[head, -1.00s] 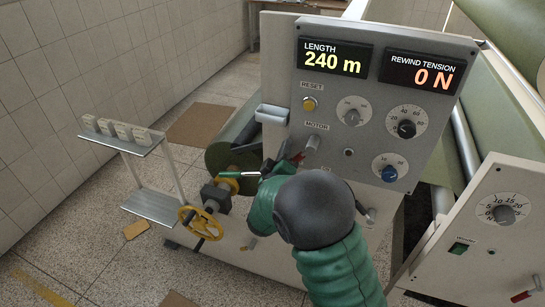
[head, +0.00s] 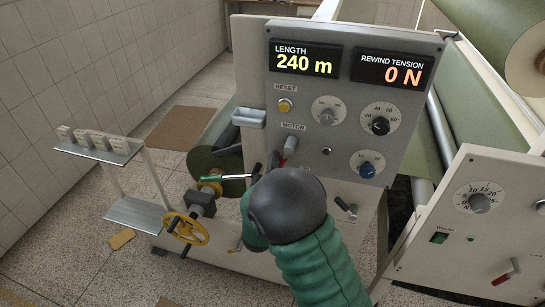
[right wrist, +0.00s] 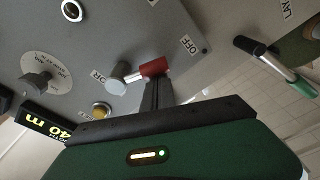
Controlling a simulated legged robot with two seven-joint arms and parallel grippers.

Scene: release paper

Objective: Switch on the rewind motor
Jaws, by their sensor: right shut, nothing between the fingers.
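The motor switch, a grey knob (head: 291,143) with a red lever (head: 286,158), sits under the MOTOR label on the grey panel (head: 310,90). In the right wrist view the knob (right wrist: 116,77) and red lever (right wrist: 152,68) are close up, the lever pointing toward the OFF label. My right gripper (head: 272,163) is in front of the switch, partly hidden by my own wrist. In the wrist view its shut, empty fingers (right wrist: 156,92) are right at the red lever; I cannot tell whether they touch. My left gripper is out of view.
The displays read 240 m and 0 N. A yellow handwheel (head: 186,229) is below. A second panel (head: 470,250) stands right.

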